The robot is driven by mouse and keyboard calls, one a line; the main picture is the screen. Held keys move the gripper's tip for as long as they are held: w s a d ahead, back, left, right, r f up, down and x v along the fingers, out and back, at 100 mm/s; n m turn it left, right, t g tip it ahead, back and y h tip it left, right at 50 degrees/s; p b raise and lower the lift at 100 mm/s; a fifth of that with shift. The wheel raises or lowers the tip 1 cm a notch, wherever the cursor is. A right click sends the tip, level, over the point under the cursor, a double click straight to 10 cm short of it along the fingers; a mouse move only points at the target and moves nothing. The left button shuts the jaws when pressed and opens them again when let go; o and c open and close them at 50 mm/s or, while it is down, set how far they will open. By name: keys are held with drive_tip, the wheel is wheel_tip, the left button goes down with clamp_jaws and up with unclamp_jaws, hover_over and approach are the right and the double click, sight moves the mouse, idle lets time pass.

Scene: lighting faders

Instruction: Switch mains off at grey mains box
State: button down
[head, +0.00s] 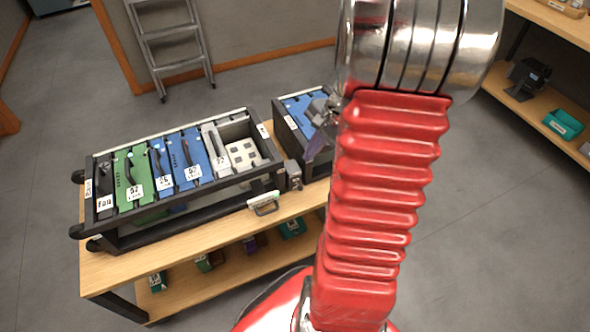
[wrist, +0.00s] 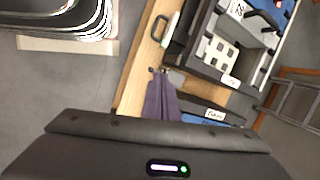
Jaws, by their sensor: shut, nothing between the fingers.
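The grey mains box (head: 291,175) is a small dark grey box at the right front corner of the module rack, by the table. In the wrist view the mains box (wrist: 176,77) shows just beyond my fingertips, partly hidden by them. Its switch position is too small to tell.
A black rack (head: 180,225) of labelled fader modules stands on the wooden table (head: 190,247). A second blue-topped unit (head: 290,100) stands to its right. A stepladder (head: 172,45) stands behind. Shelves are at right.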

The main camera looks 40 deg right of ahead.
sight(302, 187)
drive_tip(key=s+d+f+m, duration=0.1)
drive_tip(key=d+f+m, duration=0.1)
drive_tip(key=d+f, duration=0.2)
drive_tip(key=shift+s+d+m, duration=0.2)
drive_tip(key=shift+s+m, duration=0.1)
drive_tip(key=shift+s, duration=0.1)
drive_tip(key=x, duration=1.4)
drive_tip(key=shift+w+a+r, duration=0.1)
drive_tip(key=shift+w+a, duration=0.05)
drive_tip(key=shift+a, duration=0.05)
drive_tip(key=shift+a, duration=0.15)
